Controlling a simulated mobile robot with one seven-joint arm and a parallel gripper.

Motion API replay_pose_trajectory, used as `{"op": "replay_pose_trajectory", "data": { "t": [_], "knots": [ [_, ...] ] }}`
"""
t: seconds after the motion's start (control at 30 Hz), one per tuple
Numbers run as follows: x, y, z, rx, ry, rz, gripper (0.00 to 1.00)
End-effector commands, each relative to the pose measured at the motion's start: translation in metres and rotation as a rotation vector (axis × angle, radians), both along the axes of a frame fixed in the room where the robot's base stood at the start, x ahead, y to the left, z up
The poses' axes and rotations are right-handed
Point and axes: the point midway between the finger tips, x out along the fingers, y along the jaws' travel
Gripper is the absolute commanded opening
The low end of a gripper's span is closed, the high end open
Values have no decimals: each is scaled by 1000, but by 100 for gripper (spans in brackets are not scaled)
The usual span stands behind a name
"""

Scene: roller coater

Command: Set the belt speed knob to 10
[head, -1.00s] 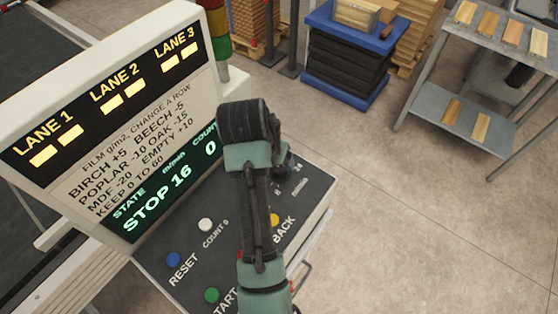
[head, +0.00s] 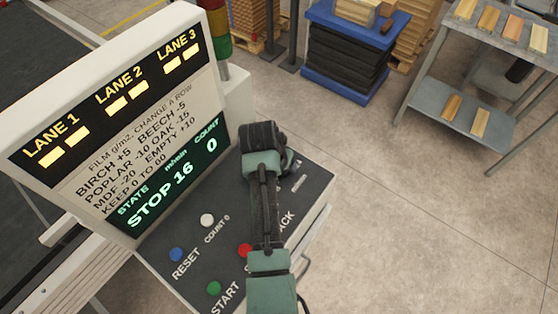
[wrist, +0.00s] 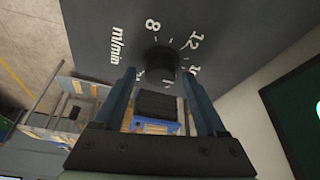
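The belt speed knob (wrist: 160,62) is a dark round knob on the grey panel, seen in the wrist view with white marks 8, 12 and the label m/min around it. My gripper (wrist: 159,74) is open, with one finger to each side of the knob's near part. I cannot tell whether the fingers touch it. The knob's pointer is not clear. In the head view my arm hides the knob. The display (head: 165,190) reads STOP, 16 m/min and count 0.
The sloped panel carries a blue reset button (head: 177,254), a white count button (head: 207,220), a green start button (head: 213,288) and a red button (head: 244,250) beside my arm. The lane screen (head: 110,100) rises to the left. Open floor lies to the right.

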Motion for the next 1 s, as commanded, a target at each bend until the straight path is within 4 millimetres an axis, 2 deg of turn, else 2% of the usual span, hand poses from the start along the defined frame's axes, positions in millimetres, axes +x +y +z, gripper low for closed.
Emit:
{"op": "replay_pose_trajectory", "data": {
  "t": [0.03,0.3,0.4,0.77,1.0],
  "knots": [
    [0,0,0,0,0,0,62],
    [0,0,0,0,0,0,14],
    [0,0,0,0,0,0,0],
    [0,-1,1,-1,-1,53,0],
    [0,-2,2,-1,-2,207,0]
  ]
}}
